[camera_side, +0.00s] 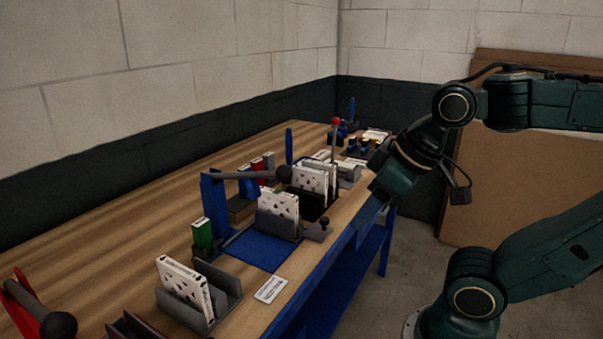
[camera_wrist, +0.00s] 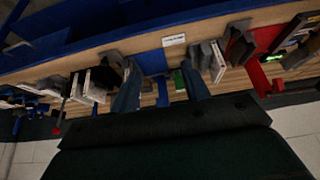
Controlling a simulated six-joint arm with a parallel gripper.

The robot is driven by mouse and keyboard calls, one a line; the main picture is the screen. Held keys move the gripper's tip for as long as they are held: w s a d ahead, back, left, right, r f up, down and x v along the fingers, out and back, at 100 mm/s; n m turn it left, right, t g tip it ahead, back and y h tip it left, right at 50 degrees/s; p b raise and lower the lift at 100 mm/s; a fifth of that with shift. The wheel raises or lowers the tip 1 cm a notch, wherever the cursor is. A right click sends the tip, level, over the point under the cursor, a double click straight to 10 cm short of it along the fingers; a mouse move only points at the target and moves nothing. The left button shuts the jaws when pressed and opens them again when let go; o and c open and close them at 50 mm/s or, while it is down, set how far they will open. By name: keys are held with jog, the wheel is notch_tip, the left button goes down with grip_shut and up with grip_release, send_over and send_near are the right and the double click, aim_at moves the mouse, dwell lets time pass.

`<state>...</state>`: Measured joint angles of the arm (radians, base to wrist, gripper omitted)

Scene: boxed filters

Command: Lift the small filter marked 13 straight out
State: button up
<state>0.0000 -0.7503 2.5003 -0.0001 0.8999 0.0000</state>
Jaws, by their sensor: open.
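Several white filters with dark spots stand in holders on the bench. One filter (camera_side: 279,206) is upright in a grey holder (camera_side: 277,226) on a blue mat (camera_side: 258,250). Another filter (camera_side: 314,179) stands farther back, and a third (camera_side: 184,283) leans in a grey rack (camera_side: 226,282) at the front. In the wrist view, white filters show at left (camera_wrist: 97,84) and right (camera_wrist: 218,62). No number is readable, so I cannot tell which is marked 13. My gripper (camera_wrist: 160,66) is open and empty, beyond the bench edge and apart from the filters.
A white card (camera_side: 270,290) lies near the edge. The bench's left side (camera_side: 110,245) is mostly clear.

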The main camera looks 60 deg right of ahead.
jog(key=shift+c, duration=0.4)
dwell(0.3)
jog(key=t, duration=0.3)
send_near(282, 194)
jog(key=s, duration=0.1)
jog(key=shift+s+r, duration=0.25)
jog(key=shift+r, duration=0.25)
jog(key=shift+x, duration=3.95)
jog(key=shift+w+f, duration=0.15)
jog(key=shift+w, duration=0.2)
